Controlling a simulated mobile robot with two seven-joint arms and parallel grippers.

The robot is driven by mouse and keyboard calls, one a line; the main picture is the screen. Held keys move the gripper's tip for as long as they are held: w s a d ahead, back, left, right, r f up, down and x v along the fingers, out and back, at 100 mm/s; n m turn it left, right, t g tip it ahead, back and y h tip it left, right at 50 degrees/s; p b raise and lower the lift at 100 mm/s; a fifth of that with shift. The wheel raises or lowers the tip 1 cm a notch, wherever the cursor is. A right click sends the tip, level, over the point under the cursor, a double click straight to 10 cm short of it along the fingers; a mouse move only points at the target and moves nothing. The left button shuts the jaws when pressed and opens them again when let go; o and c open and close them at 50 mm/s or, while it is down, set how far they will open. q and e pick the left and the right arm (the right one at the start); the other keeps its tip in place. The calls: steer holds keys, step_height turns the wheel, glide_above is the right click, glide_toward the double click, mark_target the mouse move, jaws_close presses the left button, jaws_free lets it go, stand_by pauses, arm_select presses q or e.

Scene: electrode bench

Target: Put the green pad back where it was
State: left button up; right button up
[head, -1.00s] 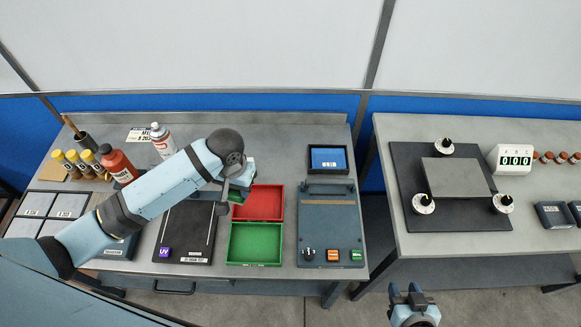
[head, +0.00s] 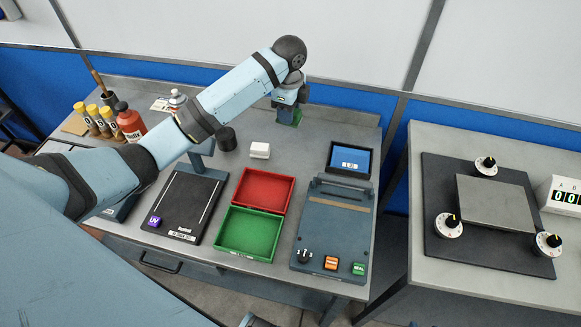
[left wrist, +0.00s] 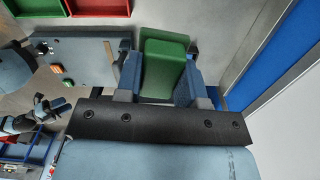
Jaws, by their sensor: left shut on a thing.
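My left gripper (head: 290,103) is shut on the green pad (head: 296,117), over the back of the bench, right of the white block. In the left wrist view the green pad (left wrist: 163,68) sits between the two blue-grey fingers, one on each side. The red tray (head: 263,190) and the green tray (head: 249,232) lie in front of it, joined end to end; both look empty. My right gripper seems to show small at the left of the wrist view (left wrist: 50,108); its jaws are unclear.
A white block (head: 260,150) and a black round thing (head: 226,138) stand behind the trays. The grey sealing device (head: 334,228) is right of the trays, with a blue-screened box (head: 351,158) behind it. A black UV plate (head: 185,207) lies left. Bottles stand back left.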

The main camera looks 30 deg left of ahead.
arm_select(q)
steer(key=shift+w+a+r+m+b, duration=0.15)
steer(key=shift+w+a+m+b, duration=0.1)
steer(key=shift+w+m, duration=0.3)
steer(key=shift+w+a+r+m+b, duration=0.1)
steer(key=shift+w+r+m+b, duration=0.1)
steer(key=shift+w+m, duration=0.35)
steer(key=shift+m, duration=0.3)
glide_above(290, 159)
step_height(290, 159, down, 15)
steer(key=shift+f, duration=0.1)
steer(key=shift+w+f, duration=0.1)
steer(key=shift+f, duration=2.1)
steer(key=shift+f, duration=0.15)
steer(key=o, duration=0.8)
